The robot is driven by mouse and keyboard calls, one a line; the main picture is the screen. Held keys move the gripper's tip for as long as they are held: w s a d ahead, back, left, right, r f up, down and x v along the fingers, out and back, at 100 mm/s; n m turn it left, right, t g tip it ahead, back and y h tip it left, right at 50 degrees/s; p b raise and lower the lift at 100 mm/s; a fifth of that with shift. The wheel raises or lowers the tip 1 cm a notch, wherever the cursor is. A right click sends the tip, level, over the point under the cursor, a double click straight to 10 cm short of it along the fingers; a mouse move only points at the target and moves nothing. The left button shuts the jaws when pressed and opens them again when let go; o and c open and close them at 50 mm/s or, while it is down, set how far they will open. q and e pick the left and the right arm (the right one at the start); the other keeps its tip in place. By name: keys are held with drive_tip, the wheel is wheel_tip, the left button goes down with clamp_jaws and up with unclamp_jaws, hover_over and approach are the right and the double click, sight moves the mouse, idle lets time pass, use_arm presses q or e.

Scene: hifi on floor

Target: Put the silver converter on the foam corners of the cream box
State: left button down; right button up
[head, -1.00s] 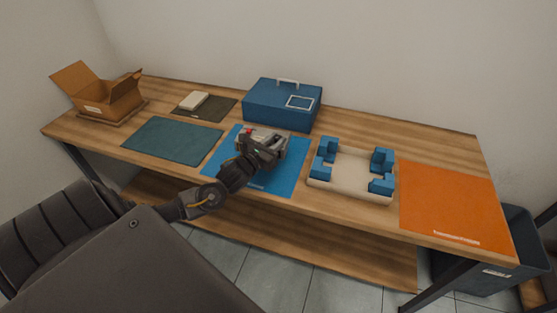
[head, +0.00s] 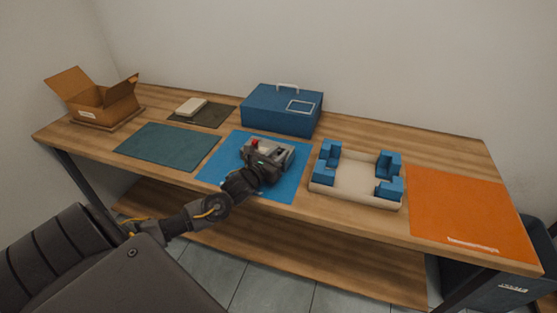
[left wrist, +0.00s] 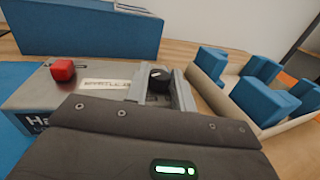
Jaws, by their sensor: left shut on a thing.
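The silver converter (head: 281,152) is over the bright blue mat in the head view, with a red button and a dark knob on top. My left gripper (head: 262,163) is shut on it from the near side. The box (left wrist: 205,88) also shows in the left wrist view. My right gripper is not in view.
A blue toolbox (head: 275,112) stands behind the mat (head: 222,171). An orange mat (head: 460,212) lies right of the cream box. A teal mat (head: 165,146), an open cardboard box (head: 90,105) and a pale block (head: 191,107) on a dark mat are at left.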

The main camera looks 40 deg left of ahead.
use_arm(q)
drive_tip(key=shift+r, duration=0.25)
drive_tip(key=c, duration=1.6)
unclamp_jaws()
drive_tip(key=shift+f, duration=0.3)
drive_tip(key=o, duration=0.4)
drive_tip(key=shift+r, duration=0.1)
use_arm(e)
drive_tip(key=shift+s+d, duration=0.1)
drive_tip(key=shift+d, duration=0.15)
use_arm(q)
drive_tip(key=s, duration=0.5)
drive_tip(key=s+b, duration=0.1)
drive_tip(key=s, duration=0.4)
drive_tip(key=shift+s+d, duration=0.2)
drive_tip(key=shift+s, duration=0.8)
drive_tip(key=shift+r, duration=0.15)
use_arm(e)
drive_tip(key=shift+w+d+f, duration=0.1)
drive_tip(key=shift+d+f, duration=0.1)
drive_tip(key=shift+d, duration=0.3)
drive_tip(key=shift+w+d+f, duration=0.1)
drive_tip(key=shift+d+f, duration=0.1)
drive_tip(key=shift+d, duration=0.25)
